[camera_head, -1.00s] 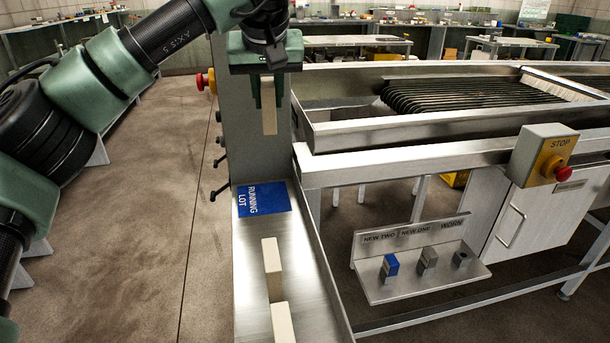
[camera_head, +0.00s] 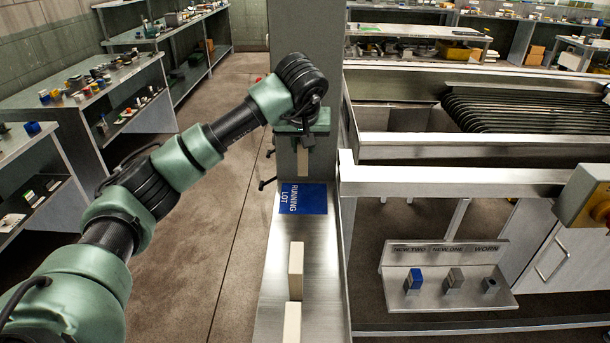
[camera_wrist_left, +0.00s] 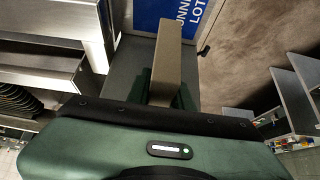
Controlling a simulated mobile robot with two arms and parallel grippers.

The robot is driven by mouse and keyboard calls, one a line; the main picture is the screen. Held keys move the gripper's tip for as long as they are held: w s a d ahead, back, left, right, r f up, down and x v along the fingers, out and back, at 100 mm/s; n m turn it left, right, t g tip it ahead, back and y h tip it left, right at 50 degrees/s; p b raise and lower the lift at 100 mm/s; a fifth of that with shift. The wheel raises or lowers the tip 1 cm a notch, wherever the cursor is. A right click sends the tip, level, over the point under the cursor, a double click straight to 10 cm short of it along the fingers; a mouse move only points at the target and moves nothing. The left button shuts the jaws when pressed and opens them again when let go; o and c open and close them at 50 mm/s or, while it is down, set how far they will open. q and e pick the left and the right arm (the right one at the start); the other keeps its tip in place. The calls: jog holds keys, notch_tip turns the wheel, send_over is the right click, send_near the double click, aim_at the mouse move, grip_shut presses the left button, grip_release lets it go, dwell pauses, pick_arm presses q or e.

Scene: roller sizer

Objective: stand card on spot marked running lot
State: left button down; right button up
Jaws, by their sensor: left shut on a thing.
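The spot marked RUNNING LOT is a blue label (camera_head: 312,201) lying flat on the metal shelf (camera_head: 270,300). My left gripper (camera_head: 303,146) is shut on a beige card (camera_head: 303,163), which hangs upright from the fingers. In the head view the card's lower end shows just beyond the label's far edge, apart from it; its exact height is hard to tell. In the left wrist view the card (camera_wrist_left: 167,50) points toward the blue label (camera_wrist_left: 172,12), which it partly covers. My right gripper is in neither view.
Two more beige blocks stand on the shelf on the near side of the label, one (camera_head: 296,268) behind the other (camera_head: 292,322). A grey column (camera_head: 306,60) rises behind my gripper. A metal frame (camera_head: 450,182) runs along the right, with a small rack (camera_head: 455,300) below it.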

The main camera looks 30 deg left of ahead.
aim_at(303, 160)
pick_arm(q)
notch_tip(303, 160, down, 9)
jog(key=shift+r+p, duration=0.1)
jog(key=shift+p, duration=0.35)
jog(key=shift+f, duration=0.25)
jog(key=c, duration=1.3)
grip_release()
jog(key=shift+o, duration=0.2)
jog(key=shift+r, duration=0.2)
jog(key=b+v, duration=0.1)
jog(key=v, duration=1.1)
